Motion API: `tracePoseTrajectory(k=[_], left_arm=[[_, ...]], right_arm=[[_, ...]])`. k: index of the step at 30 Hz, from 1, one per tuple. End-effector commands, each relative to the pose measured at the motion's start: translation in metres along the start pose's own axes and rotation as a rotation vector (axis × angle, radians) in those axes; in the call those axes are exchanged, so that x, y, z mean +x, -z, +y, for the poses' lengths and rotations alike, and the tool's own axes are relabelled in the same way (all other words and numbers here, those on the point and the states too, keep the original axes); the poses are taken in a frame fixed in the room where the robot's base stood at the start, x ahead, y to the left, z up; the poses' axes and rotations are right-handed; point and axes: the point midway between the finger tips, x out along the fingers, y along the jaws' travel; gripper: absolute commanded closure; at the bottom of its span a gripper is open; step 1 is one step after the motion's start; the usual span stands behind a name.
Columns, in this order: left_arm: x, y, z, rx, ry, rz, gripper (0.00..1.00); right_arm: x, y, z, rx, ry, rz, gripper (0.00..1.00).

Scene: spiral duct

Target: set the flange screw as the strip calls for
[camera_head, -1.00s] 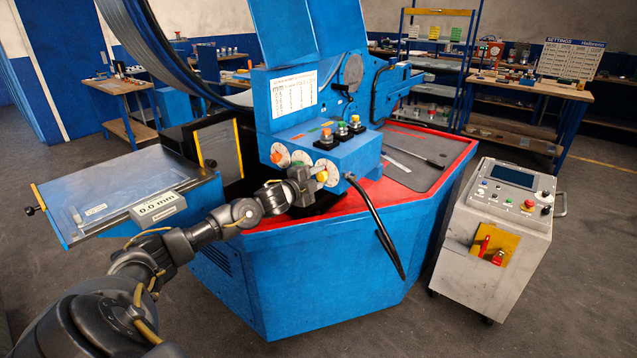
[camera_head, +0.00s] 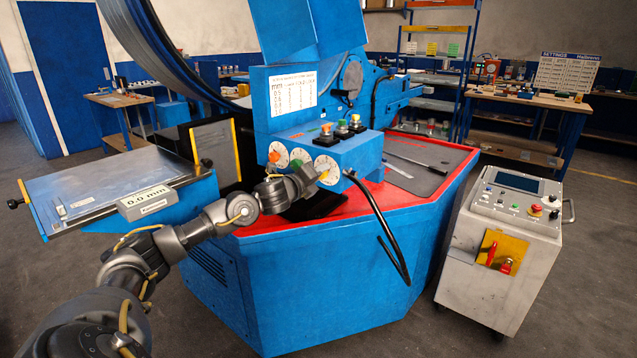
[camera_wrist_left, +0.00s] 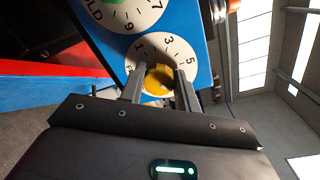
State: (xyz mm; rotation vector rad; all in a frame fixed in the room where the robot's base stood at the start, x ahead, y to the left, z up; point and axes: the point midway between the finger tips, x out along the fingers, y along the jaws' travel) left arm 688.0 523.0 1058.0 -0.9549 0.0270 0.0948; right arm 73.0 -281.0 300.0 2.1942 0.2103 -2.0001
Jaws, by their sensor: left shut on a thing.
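My left gripper (camera_head: 312,180) is at the lowest right of three white dials on the blue machine's control box. In the left wrist view its fingers (camera_wrist_left: 158,84) are shut on a yellow knob (camera_wrist_left: 158,79). The knob sits at the middle of a white numbered dial (camera_wrist_left: 142,48). The dial (camera_head: 327,166) also shows in the head view, partly hidden by the gripper. The dial beside it (camera_wrist_left: 128,12) is partly cut off in the wrist view. An orange knob (camera_head: 274,157) marks the leftmost dial. I cannot read the knob's exact setting. My right gripper is not in view.
A printed chart headed "mm" (camera_head: 293,94) is above the dials. Coloured buttons (camera_head: 341,127) top the control box. A display (camera_head: 146,199) reads 0.0 mm on the left table (camera_head: 100,180). A black cable (camera_head: 380,222) hangs right of the gripper. A grey control cart (camera_head: 500,260) stands at right.

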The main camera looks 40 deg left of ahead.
Motion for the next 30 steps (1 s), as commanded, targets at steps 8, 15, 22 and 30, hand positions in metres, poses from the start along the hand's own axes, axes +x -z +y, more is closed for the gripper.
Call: tracePoseTrajectory(k=[8,15,22,30], left_arm=[[0.0,0.004,0.005,0.128,-0.007,-0.003,0.91],[0.0,0.004,0.004,0.169,-0.007,-0.006,0.91],[0.0,0.004,0.003,0.174,-0.007,-0.006,0.91],[0.0,0.003,0.003,0.172,-0.007,-0.006,0.56]], right_arm=[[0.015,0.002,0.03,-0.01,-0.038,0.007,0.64],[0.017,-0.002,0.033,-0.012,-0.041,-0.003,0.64],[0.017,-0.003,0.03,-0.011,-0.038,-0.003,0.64],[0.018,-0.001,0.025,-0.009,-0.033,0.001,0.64]])
